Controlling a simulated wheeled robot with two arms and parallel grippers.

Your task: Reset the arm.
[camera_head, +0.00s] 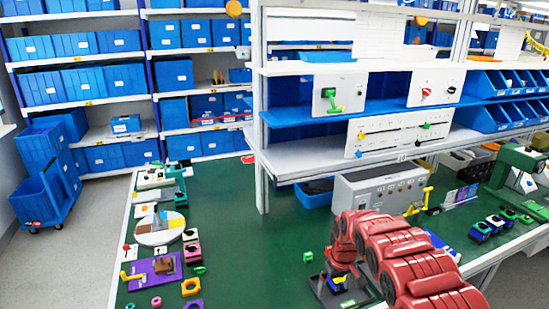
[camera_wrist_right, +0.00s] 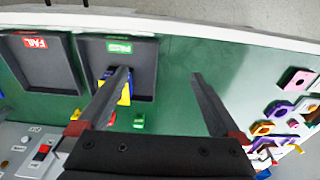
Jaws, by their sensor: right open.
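My right arm (camera_head: 415,265) comes up from the bottom right of the head view, over the green table. Its gripper is mostly hidden there by the arm. A grey control box (camera_head: 350,192) with small knobs stands at the table's back; a red rocker switch (camera_wrist_right: 42,152) shows in the wrist view. My left gripper is out of view.
A dark FAIL tray (camera_wrist_right: 63,78) lies beside the PASS tray. Small green blocks (camera_wrist_right: 139,121) lie near the trays. Coloured parts (camera_head: 192,287) line the table's left side. The shelf above holds a panel with a red knob (camera_head: 426,91).

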